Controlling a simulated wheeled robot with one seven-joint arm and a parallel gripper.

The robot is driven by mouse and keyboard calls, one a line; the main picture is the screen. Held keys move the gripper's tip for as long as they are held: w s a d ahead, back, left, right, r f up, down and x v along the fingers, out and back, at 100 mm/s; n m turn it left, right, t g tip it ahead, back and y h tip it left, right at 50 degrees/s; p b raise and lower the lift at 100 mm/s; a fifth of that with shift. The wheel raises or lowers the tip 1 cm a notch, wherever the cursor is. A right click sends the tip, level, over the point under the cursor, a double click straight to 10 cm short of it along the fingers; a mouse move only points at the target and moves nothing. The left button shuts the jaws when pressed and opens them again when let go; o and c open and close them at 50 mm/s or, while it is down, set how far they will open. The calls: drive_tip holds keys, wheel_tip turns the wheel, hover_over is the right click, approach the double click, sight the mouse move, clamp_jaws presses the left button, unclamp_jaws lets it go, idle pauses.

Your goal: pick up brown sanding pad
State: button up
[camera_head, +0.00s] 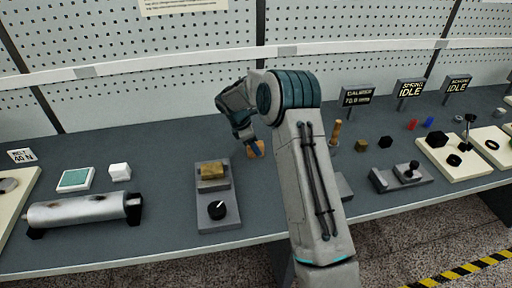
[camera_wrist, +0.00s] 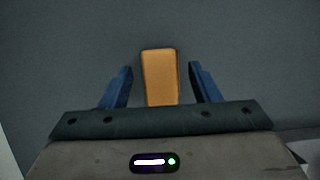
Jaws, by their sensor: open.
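A small orange-brown block, which looks like the brown sanding pad (camera_wrist: 160,75), lies on the dark grey bench in the wrist view. In the head view the pad (camera_head: 258,149) shows partly behind my gripper and arm. My gripper (camera_wrist: 160,88) is open, its two blue fingers on either side of the pad. A gap shows between each finger and the pad, so neither grips it. In the head view my gripper (camera_head: 248,143) points down at the bench beside the pad. The exact height of the fingertips is hard to tell.
A grey fixture (camera_head: 219,212) with a knob and a yellowish-brown block (camera_head: 211,170) stands left of my gripper. A metal roller (camera_head: 80,211), a white cube (camera_head: 119,171) and a teal-topped pad (camera_head: 75,179) are further left. A wooden peg (camera_head: 336,132) stands to the right.

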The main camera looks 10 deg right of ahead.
sight(259, 143)
drive_tip(key=shift+d+f, duration=0.15)
drive_tip(key=shift+f, duration=0.3)
drive_tip(key=shift+c, duration=0.3)
drive_tip(key=c, duration=1)
drive_tip(key=shift+r, duration=0.1)
drive_tip(key=shift+r, duration=0.55)
wheel_tip(259, 143, up, 3)
drive_tip(key=shift+f+b, duration=0.1)
drive_tip(key=shift+b, duration=0.55)
drive_tip(key=s+d+r+b, duration=0.2)
drive_tip(key=s+d+r, duration=0.5)
drive_tip(key=s+d, duration=0.1)
drive_tip(key=shift+d, duration=0.3)
